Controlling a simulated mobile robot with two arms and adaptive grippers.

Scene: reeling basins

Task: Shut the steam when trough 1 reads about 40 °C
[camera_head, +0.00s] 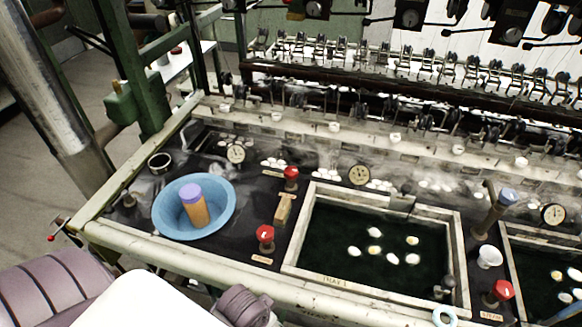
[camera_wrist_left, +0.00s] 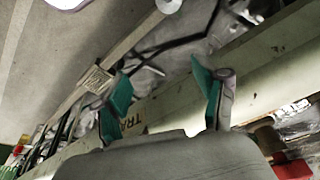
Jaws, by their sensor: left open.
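Trough 1 (camera_head: 457,262) is a pale-framed basin of dark water with several white and yellowish cocoons. A round dial gauge (camera_head: 359,174) stands behind it; its reading is too small to tell. A red valve knob (camera_head: 265,237) sits left of the trough at the front, and another red knob (camera_head: 291,178) is farther back. A third red knob (camera_head: 500,292) is at the trough's right. In the left wrist view, my left gripper (camera_wrist_left: 165,98) is open and empty, its teal-padded fingers apart. A red knob (camera_wrist_left: 290,168) is at the lower right there, clear of the fingers.
A blue bowl (camera_head: 168,219) holding an orange and purple cylinder (camera_head: 196,212) stands on the left. More dial gauges (camera_head: 235,153) line the bench. A second trough (camera_head: 512,240) is at the right edge. The reeling machinery stands behind.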

